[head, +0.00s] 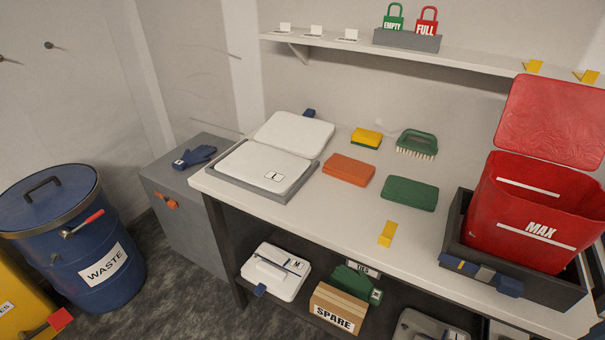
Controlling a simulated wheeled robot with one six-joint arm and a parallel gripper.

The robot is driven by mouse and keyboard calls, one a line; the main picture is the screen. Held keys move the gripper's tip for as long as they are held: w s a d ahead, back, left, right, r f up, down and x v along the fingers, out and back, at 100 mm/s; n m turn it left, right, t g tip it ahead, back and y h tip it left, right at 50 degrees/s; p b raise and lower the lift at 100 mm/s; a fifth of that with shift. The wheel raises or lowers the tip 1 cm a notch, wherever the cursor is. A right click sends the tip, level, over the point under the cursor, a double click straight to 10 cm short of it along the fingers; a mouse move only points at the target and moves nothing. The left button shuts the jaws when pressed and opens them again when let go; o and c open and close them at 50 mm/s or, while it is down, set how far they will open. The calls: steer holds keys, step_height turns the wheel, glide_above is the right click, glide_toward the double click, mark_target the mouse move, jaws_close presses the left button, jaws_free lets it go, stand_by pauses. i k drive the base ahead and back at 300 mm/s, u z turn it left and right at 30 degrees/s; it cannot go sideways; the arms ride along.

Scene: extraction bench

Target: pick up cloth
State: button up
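Two flat, folded-looking rectangular pieces lie apart on the white bench top: an orange one (349,170) near the middle, and a green one (410,193) to its right. Either could be a cloth; I cannot tell for certain which one the task means. Both lie flat with nothing on top of them. My gripper is not in view.
A yellow sponge (367,138) and a green brush (416,144) lie behind them. A yellow piece (387,234) is near the front edge. An open white case (264,167) stands left, an open red bin (535,210) right. A shelf (460,59) runs above.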

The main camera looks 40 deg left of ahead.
mark_target(358, 173)
steer(key=u, duration=0.7)
steer(key=k, duration=0.35)
steer(key=u, duration=0.75)
steer(key=i, duration=0.5)
steer(key=u, duration=0.3)
steer(key=k, duration=0.5)
steer(key=u, duration=0.65)
steer(key=i, duration=0.8)
steer(key=z, duration=1.15)
steer(key=i, duration=0.7)
steer(key=z, duration=0.9)
